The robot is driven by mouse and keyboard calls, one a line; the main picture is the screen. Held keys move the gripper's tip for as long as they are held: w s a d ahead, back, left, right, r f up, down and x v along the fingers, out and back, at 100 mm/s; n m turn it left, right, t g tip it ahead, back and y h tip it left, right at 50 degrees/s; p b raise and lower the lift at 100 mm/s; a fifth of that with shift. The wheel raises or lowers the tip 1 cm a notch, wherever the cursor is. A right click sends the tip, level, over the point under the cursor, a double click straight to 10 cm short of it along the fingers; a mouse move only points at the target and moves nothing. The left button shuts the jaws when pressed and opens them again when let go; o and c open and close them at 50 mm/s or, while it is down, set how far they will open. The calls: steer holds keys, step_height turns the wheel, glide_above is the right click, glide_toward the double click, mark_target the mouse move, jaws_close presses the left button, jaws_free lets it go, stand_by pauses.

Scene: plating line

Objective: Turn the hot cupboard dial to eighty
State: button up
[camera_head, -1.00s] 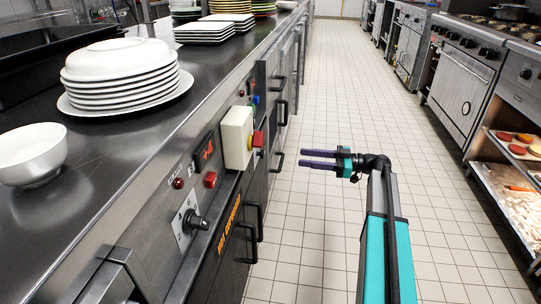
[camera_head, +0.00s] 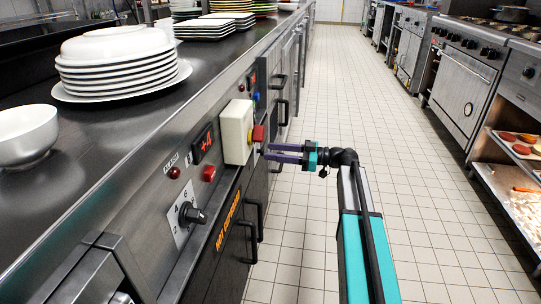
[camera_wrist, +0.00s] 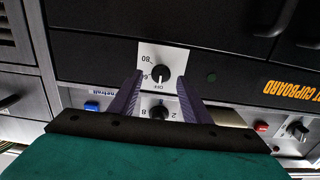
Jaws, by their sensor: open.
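In the wrist view, a black dial (camera_wrist: 160,73) sits on a white card marked OFF and 80, on the dark cupboard front. A white mark on its knob seems to point towards OFF. My gripper (camera_wrist: 160,80) is open, its two purple fingers on either side of this dial in the picture; I cannot tell how much gap is left before it. In the head view, my gripper (camera_head: 268,152) reaches left to the counter front, just below the red and yellow switch box. The dial is not clearly visible there.
A second dial (camera_wrist: 159,110) and a blue button (camera_wrist: 92,106) sit close by in the wrist view. The switch box (camera_head: 237,131) juts out from the panel. Black door handles (camera_head: 251,241) stick out below. Stacked plates (camera_head: 119,75) stand on the counter. The tiled aisle is clear.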

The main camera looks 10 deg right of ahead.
steer(key=shift+x, duration=0.85)
steer(key=c, duration=0.9)
steer(key=shift+c, duration=0.6)
